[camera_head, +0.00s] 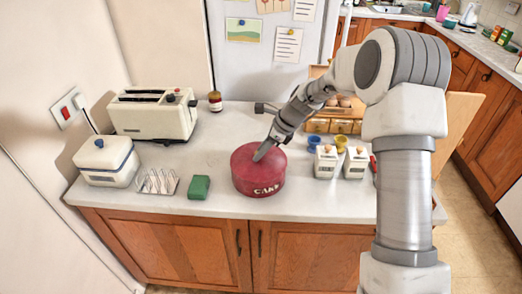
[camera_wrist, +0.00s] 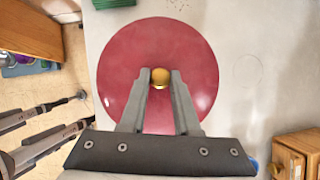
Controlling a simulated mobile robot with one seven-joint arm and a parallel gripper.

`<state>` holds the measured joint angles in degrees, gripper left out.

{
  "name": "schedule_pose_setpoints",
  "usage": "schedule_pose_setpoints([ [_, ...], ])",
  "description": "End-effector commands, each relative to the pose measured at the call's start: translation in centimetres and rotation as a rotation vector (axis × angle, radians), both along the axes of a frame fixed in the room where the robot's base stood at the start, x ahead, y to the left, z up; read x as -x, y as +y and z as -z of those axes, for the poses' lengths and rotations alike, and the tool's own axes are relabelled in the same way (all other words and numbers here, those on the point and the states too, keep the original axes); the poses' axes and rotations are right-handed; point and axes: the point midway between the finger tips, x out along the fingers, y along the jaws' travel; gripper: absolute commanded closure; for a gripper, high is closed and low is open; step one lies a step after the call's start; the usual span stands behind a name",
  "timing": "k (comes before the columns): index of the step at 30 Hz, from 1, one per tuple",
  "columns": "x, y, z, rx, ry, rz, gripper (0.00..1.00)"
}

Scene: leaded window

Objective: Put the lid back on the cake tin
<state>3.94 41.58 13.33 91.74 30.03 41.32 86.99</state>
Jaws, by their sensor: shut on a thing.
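The red cake tin (camera_head: 258,186), marked CAKE, stands on the worktop near its front edge. Its round red lid (camera_head: 243,158) lies on top, level as far as I can see; whether it is fully seated I cannot tell. In the wrist view the lid (camera_wrist: 122,70) fills the middle and hides the tin. My gripper (camera_head: 262,155) reaches down to the lid's centre. In the wrist view my gripper (camera_wrist: 161,75) is shut on the lid's gold knob (camera_wrist: 160,78), with a finger on each side.
A green sponge (camera_head: 199,187), toast rack (camera_head: 158,183), white container (camera_head: 106,161) and toaster (camera_head: 152,114) stand left. Two white canisters (camera_head: 326,162) and blue and yellow cups stand close on the right, with a wooden drawer box (camera_head: 331,122) behind. Worktop behind the tin is clear.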

Motion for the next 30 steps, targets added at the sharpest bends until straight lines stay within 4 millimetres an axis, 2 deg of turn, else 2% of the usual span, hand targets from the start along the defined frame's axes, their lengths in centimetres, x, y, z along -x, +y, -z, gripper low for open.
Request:
schedule_pose_setpoints([
  [6, 0.0, 0.03, -0.01, 0.0, 0.0, -0.001, 1.0],
  [7, 0.0, 0.03, -0.01, 0.0, 0.0, -0.001, 0.68],
  [12, 0.0, 0.03, -0.01, 0.0, 0.0, -0.001, 0.37],
  [13, 0.0, 0.03, -0.01, 0.0, 0.0, -0.001, 0.35],
  [19, 0.01, 0.03, 0.0, 0.0, 0.0, -0.001, 0.35],
  [24, 0.02, 0.03, 0.03, 0.0, 0.0, -0.001, 0.05],
  [30, 0.03, 0.02, 0.03, 0.0, 0.0, -0.001, 0.05],
])
